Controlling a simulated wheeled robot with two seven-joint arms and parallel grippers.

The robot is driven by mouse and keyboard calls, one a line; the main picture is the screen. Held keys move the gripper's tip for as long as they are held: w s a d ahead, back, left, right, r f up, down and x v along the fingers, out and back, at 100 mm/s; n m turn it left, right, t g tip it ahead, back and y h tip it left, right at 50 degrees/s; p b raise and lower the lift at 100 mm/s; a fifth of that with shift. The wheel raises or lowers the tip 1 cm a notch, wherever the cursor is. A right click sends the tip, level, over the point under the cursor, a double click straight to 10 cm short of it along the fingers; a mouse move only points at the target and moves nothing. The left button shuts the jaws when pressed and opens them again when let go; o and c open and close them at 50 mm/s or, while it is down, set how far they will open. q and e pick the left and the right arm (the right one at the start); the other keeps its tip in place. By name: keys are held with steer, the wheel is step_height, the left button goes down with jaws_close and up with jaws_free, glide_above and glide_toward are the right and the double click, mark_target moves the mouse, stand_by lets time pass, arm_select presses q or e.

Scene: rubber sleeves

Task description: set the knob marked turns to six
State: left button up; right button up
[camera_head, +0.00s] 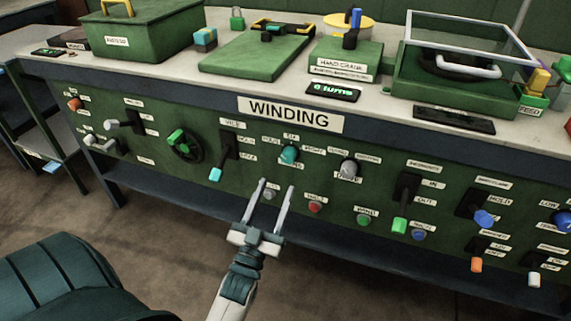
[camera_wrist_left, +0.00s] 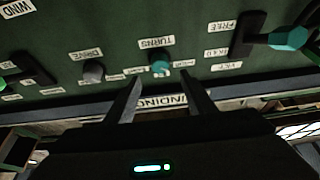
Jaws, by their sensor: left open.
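The turns knob is a teal round knob (camera_head: 289,153) on the green front panel, with small labels around it. The label above it seems to read six; which label it points to I cannot tell. In the left wrist view the teal knob (camera_wrist_left: 159,63) sits by its TURNS label (camera_wrist_left: 157,43). My left gripper (camera_head: 278,184) is open and empty, its fingers pointing up toward the panel, just below and slightly left of the knob in the head view. In the wrist view the knob lies beyond the gap between the fingertips (camera_wrist_left: 160,84), apart from them. My right gripper is not in view.
A grey knob marked drive (camera_head: 347,168) sits right of the turns knob. A teal-tipped lever (camera_head: 216,174) is at left. A grey button (camera_head: 270,193), a red button (camera_head: 315,207) and a green button (camera_head: 364,219) lie low on the panel. The WINDING sign (camera_head: 290,115) is above.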

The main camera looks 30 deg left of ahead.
mark_target(287, 160)
arm_select(q)
steer(key=x, duration=0.8)
steer(key=shift+w+a+r, duration=0.1)
steer(key=shift+w+a, duration=0.05)
steer(key=shift+w, duration=0.2)
steer(key=c, duration=1)
